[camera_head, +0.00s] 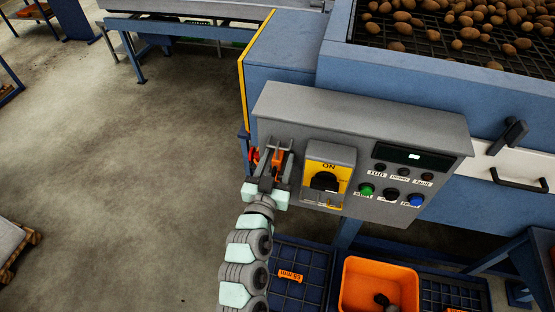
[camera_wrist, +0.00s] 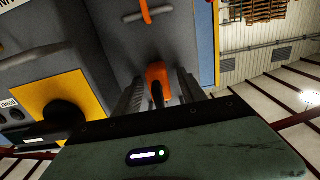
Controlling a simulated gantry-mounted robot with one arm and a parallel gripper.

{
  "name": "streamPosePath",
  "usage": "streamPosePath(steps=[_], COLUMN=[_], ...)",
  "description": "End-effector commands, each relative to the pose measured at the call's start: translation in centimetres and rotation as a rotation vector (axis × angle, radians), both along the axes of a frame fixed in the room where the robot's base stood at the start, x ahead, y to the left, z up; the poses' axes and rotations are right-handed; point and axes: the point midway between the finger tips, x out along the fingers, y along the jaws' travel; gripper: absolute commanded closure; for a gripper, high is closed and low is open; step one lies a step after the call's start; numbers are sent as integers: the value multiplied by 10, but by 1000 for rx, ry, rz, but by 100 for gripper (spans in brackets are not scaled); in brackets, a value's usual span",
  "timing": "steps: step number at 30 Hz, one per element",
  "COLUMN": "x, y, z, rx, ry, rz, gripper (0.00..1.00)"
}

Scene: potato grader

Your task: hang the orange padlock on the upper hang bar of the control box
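The orange padlock (camera_head: 278,163) is between the fingers of my gripper (camera_head: 270,172), at the left end of the grey control box (camera_head: 410,131). In the wrist view the orange padlock (camera_wrist: 158,75) sits between the two ridged fingers of my gripper (camera_wrist: 160,92), which appear closed on it. A short grey bar (camera_wrist: 132,18) stands out from the box side beyond the padlock, with a gap between them. An orange-red piece (camera_wrist: 146,9) crosses that bar. In the head view, my gripper largely hides the bars.
A red item (camera_head: 254,156) shows just left of my gripper. The yellow switch plate (camera_head: 345,181) and several buttons (camera_head: 390,194) are on the box front. An orange bin (camera_head: 352,290) stands below. The floor (camera_head: 120,170) at left is open.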

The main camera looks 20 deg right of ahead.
Motion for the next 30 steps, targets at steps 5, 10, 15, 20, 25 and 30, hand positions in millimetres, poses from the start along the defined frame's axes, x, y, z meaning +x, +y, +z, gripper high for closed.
streamPosePath(steps=[5, 10, 15, 20, 25, 30], x=[0, -5, -26, -52, -72, -83], y=[0, 5, 21, 42, 58, 65], z=[0, -1, -5, -4, -2, 0], rx=[0, 1, 2, 0, -1, 0], ry=[0, -1, 1, 1, -1, -1], rz=[0, 1, 5, 5, 5, 2], gripper=[51, 51, 51, 51, 51, 51])
